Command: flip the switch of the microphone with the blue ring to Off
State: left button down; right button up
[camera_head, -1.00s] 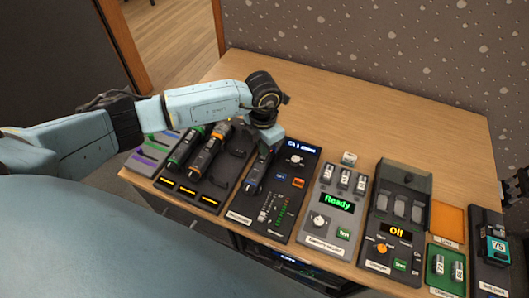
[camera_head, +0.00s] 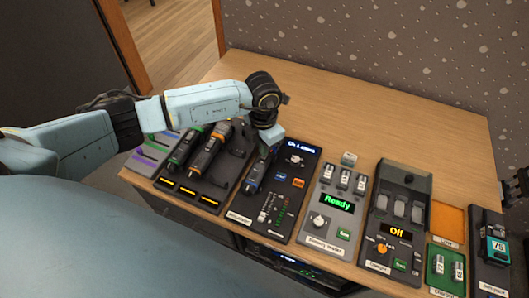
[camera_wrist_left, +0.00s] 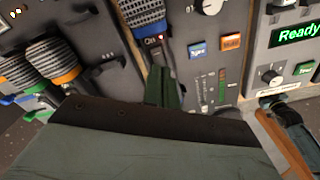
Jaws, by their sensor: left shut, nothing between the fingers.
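The microphone with the blue ring (camera_head: 254,178) lies on the dark mixer panel, to the right of the green-ringed and orange-ringed microphones. In the left wrist view, its mesh head and blue band (camera_wrist_left: 148,28) are at the top, with a small switch area (camera_wrist_left: 155,41) showing a red mark and light lettering. The lettering is too small to read surely. My left gripper (camera_head: 270,138) is over the far end of this microphone. Its shut, empty fingers (camera_wrist_left: 162,87) lie close to the microphone's body in the wrist view; contact cannot be told.
The green-ringed (camera_head: 184,152) and orange-ringed (camera_head: 207,154) microphones lie in a dark tray on the left. The mixer panel (camera_head: 280,200) has faders and knobs. The "Ready" panel (camera_head: 335,203) and "Off" panel (camera_head: 395,232) stand to the right. The table behind is clear.

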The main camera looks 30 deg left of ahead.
pick_arm(q)
jog(key=shift+f+b, duration=0.75)
jog(key=shift+f, duration=0.2)
dwell(0.9)
jog(key=shift+r+p, duration=2.75)
jog(key=shift+r, duration=0.85)
jog(key=shift+d+f, duration=0.1)
